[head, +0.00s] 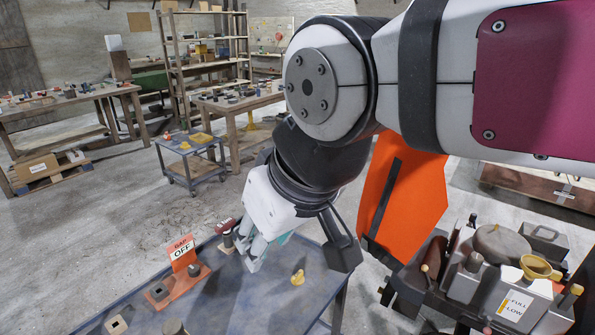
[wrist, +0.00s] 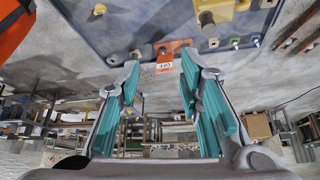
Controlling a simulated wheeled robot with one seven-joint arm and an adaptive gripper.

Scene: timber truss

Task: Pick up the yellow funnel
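A yellow funnel (head: 538,268), wide-mouthed, sits on top of a grey tank-like unit (head: 490,285) at the lower right of the head view. Its lower part is hidden. I cannot make it out in the wrist view.
An orange panel (head: 405,195) stands behind my arm. A cart (head: 190,160) and workbenches stand farther back, with open floor between.

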